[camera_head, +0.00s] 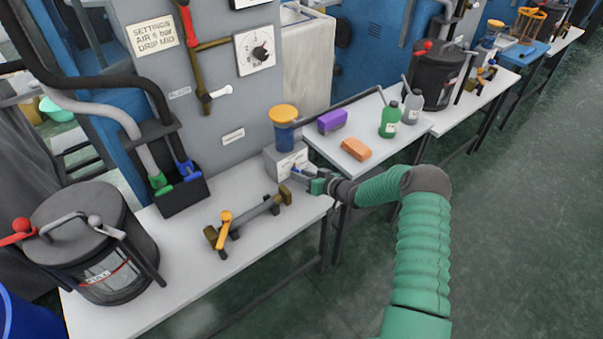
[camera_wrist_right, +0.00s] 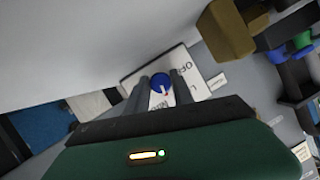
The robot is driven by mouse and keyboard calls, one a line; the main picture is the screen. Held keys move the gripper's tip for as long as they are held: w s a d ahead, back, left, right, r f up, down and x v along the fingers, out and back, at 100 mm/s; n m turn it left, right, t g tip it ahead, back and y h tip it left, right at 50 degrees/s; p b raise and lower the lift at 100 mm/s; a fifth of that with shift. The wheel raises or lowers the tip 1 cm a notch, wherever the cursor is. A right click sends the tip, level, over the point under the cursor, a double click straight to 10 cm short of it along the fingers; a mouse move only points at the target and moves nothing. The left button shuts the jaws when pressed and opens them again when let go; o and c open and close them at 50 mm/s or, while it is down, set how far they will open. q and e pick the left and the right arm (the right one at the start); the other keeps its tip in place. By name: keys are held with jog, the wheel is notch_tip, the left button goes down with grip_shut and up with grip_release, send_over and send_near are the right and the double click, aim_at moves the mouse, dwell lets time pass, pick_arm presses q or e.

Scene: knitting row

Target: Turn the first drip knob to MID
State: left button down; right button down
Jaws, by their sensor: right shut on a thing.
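The first drip unit is a grey box (camera_head: 273,165) at the right end of the near bench, with a yellow-capped blue jar (camera_head: 284,127) on top. Its blue drip knob (camera_wrist_right: 160,83) has a pale and red pointer mark and sits on a white dial plate (camera_wrist_right: 197,86) with partly covered lettering, including what looks like OFF. My right gripper (camera_head: 301,173) reaches the box's front from the right. In the wrist view the right gripper (camera_wrist_right: 161,91) has its two fingers on either side of the knob, shut on it. My left gripper is out of view.
A sign (camera_head: 153,33) reads AIR 6 bar, DRIP MID. A brass-ended bar fixture (camera_head: 246,218) lies on the near bench, left of the box. A lidded black pot (camera_head: 95,240) stands further left. A purple block (camera_head: 332,121) and an orange block (camera_head: 355,149) lie on the neighbouring bench.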

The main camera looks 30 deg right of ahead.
jog(key=shift+d+f+m+y, duration=0.15)
jog(key=shift+m+y, duration=0.55)
jog(key=shift+m, duration=0.6)
jog(key=c, duration=1.4)
grip_release()
jog(key=shift+c, duration=0.2)
jog(key=o, duration=0.3)
jog(key=shift+d, duration=0.1)
jog(key=shift+o, duration=0.2)
jog(key=shift+s+r, duration=0.25)
jog(key=shift+s, duration=0.1)
jog(key=f+p+v, duration=0.1)
jog(key=p+v, duration=0.1)
jog(key=v, duration=1.4)
jog(key=shift+d, duration=0.2)
